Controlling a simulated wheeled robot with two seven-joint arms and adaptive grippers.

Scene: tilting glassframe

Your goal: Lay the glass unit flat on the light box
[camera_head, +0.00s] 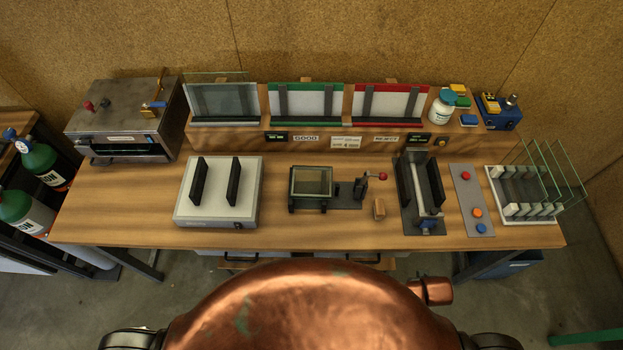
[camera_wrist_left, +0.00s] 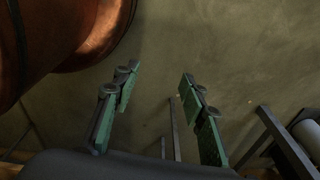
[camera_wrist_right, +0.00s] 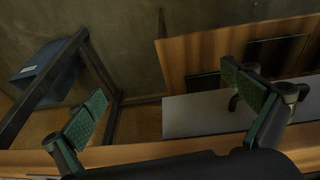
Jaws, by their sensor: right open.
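In the head view, a pale box (camera_head: 216,219) with two upright black bars stands on the left of the bench; it looks like the light box. A small dark-framed glass panel (camera_head: 312,181) sits in a black fixture near the bench's middle; I cannot tell whether this is the glass unit. Another glass pane (camera_head: 222,100) leans in the back-left rack. My left gripper (camera_wrist_left: 158,75) is open and empty in the left wrist view, over the floor. My right gripper (camera_wrist_right: 163,88) is open and empty in the right wrist view, near the bench's edge. Neither gripper shows in the head view.
A metal oven-like machine (camera_head: 115,120) stands at the back left. Green and red racks (camera_head: 305,88) line the back shelf. A red-knobbed lever (camera_head: 382,176), a black clamp fixture (camera_head: 436,190), a button panel (camera_head: 466,192) and a rack of upright glass sheets (camera_head: 530,217) stand to the right.

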